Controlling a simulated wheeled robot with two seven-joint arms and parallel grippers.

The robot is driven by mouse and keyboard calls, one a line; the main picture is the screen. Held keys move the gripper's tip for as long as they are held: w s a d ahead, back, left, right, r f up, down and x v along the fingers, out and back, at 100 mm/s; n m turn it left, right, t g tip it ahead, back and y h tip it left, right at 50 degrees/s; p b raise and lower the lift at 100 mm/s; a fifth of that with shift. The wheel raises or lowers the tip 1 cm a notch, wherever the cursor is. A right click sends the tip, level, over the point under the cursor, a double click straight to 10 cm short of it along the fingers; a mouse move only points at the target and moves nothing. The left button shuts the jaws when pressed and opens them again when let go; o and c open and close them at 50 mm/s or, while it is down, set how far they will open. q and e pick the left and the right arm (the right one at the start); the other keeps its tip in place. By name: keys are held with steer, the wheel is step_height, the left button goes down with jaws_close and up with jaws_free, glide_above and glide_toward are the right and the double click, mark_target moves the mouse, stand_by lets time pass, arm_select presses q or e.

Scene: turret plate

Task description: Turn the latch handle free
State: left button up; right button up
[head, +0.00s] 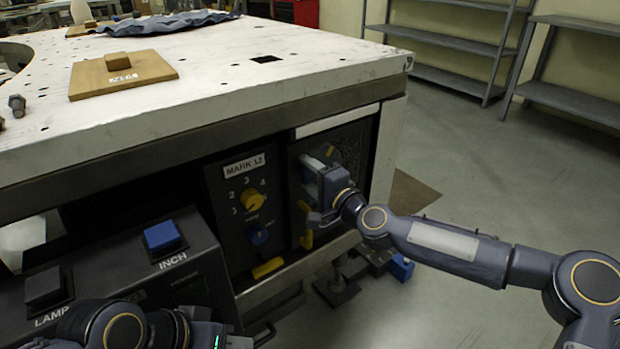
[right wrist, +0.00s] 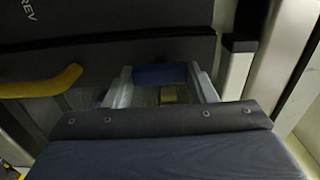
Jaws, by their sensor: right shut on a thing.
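My right gripper (head: 316,180) is at the dark latch panel (head: 350,146) on the front of the machine table. It is shut on the latch handle, which is mostly hidden by the gripper in the head view. In the right wrist view the two fingers (right wrist: 163,90) stand either side of a blue part (right wrist: 160,74). A yellow pull (head: 304,222) is just below and left of the gripper; a yellow bar also shows in the right wrist view (right wrist: 42,82). My left arm enters at the bottom left, its fingertips out of view.
The MARK 12 panel (head: 228,213) with a yellow dial (head: 252,200) and blue knob (head: 258,235) is left of the latch panel. A control box with a blue INCH button (head: 163,237) is in front. A wooden block (head: 122,72) lies on the tabletop.

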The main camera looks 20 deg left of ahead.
steer(key=shift+m, duration=0.3)
steer(key=o, duration=1)
steer(key=shift+d, duration=0.1)
steer(key=p+v, duration=0.1)
steer(key=v, duration=0.6)
steer(key=shift+s+d, duration=0.25)
steer(key=shift+d, duration=0.05)
